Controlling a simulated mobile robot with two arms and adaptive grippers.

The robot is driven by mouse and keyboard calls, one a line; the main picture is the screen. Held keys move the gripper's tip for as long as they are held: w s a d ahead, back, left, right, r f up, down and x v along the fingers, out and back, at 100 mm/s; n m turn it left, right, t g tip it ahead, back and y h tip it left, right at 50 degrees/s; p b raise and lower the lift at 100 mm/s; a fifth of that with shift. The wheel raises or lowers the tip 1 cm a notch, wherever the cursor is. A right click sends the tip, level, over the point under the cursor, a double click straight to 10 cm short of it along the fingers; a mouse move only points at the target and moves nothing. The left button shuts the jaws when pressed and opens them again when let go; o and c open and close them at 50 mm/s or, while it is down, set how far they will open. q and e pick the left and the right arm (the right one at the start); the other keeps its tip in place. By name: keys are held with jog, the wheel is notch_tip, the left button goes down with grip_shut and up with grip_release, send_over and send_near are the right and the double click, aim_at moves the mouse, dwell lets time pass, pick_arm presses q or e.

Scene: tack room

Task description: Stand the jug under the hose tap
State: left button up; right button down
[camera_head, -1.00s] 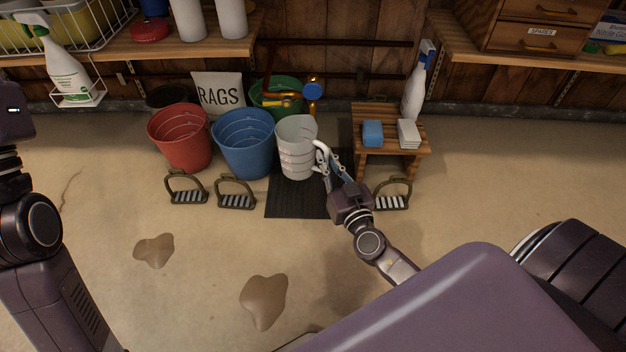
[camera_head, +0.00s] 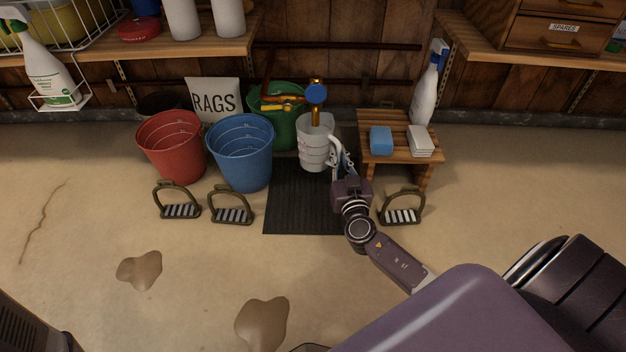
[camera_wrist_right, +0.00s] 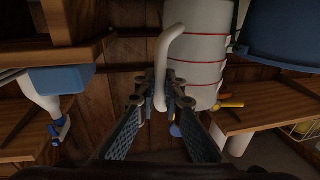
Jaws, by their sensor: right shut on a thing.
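The jug (camera_head: 312,149) is pale and translucent with red marking lines, and it looks upright. My right gripper (camera_head: 338,158) is shut on the jug's handle. The wrist view shows the fingers (camera_wrist_right: 160,88) closed around the white handle (camera_wrist_right: 165,50) beside the jug body (camera_wrist_right: 207,50). The hose tap (camera_head: 316,94), brass with a blue knob, shows directly above the jug's mouth in the head view. I cannot tell whether the jug's base touches the dark mat (camera_head: 295,210) below it. My left gripper is not in view.
Green (camera_head: 284,130), blue (camera_head: 240,160) and red (camera_head: 170,150) buckets stand left of the jug. A wooden stool (camera_head: 398,155) with a blue sponge (camera_head: 381,140) is close on the right. Stirrups (camera_head: 402,210) and puddles (camera_head: 262,322) lie on the floor. The front mat is clear.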

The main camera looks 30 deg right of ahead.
notch_tip(320, 180, down, 10)
jog(key=b, duration=0.6)
jog(key=shift+r, duration=0.1)
jog(key=c, duration=2)
grip_release()
jog(key=shift+c, duration=0.2)
jog(key=p+v, duration=0.3)
jog(key=v, duration=0.9)
